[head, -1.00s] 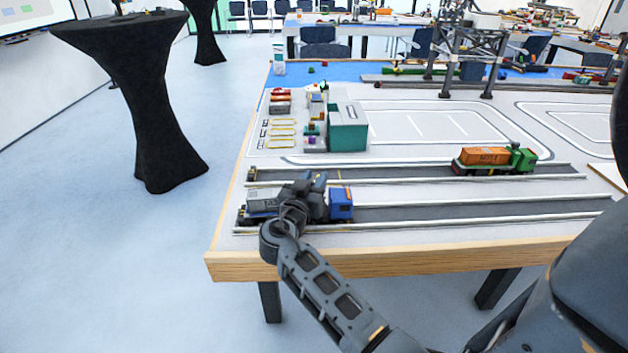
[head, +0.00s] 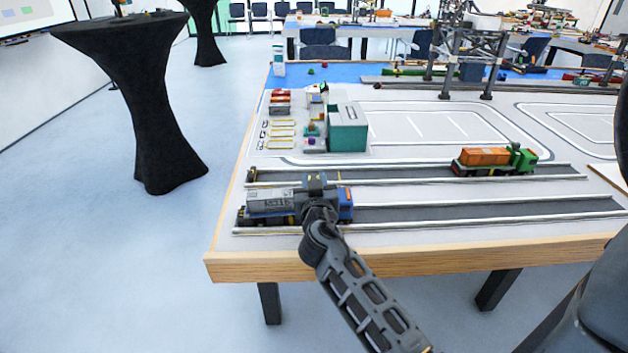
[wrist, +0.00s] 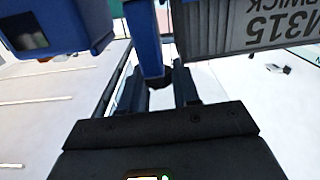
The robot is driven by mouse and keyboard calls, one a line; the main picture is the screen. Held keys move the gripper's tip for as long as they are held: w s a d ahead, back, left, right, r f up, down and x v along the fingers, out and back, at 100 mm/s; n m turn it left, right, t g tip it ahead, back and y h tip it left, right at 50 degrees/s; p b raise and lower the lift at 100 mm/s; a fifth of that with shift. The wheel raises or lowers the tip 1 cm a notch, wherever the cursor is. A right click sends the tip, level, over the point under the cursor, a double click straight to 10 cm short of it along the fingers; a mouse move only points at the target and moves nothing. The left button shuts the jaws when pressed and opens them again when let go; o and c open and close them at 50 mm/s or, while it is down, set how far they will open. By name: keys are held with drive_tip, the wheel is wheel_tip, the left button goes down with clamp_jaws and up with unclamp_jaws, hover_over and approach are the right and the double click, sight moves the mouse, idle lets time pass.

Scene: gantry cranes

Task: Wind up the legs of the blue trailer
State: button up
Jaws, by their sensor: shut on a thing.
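The blue trailer carries a grey container (head: 268,200) with dark lettering and stands on the near track lane. Its blue cab (head: 346,205) is at the right end, partly hidden by my arm. My gripper (head: 318,182) is at the trailer, between container and cab. In the wrist view the cab (wrist: 70,22) is at upper left and the container (wrist: 245,25) upside down at upper right. Between them a blue post, seemingly a trailer leg (wrist: 145,40), runs down to my fingertips (wrist: 158,88). My gripper is shut on it; a small dark part there is hard to make out.
A green truck with an orange container (head: 487,157) stands on the farther lane. A teal-sided block (head: 347,138) and small coloured parts are behind. The lane right of the blue trailer is clear. The table's wooden front edge (head: 420,258) is close.

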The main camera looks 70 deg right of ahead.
drive_tip(key=shift+r+n+t+y+p, duration=0.2)
drive_tip(key=shift+n+t+y+p, duration=0.8)
drive_tip(key=shift+n+t+p, duration=0.45)
drive_tip(key=shift+w+a+f+n+t+y+p, duration=0.1)
drive_tip(key=shift+n+t+y+p, duration=1.05)
drive_tip(key=shift+t+y+p, duration=0.6)
drive_tip(key=shift+f+n+t+y+p, duration=0.1)
drive_tip(key=shift+n+t+y+p, duration=0.95)
drive_tip(key=shift+n+y, duration=1.2)
drive_tip(key=shift+m, duration=0.25)
drive_tip(key=o, duration=1)
drive_tip(key=shift+d+b+v, duration=0.15)
drive_tip(key=shift+b+v, duration=0.3)
drive_tip(key=shift+v, duration=1.55)
drive_tip(key=shift+d+b+v, duration=0.1)
drive_tip(key=shift+b+v, duration=0.35)
drive_tip(key=shift+v, duration=1.55)
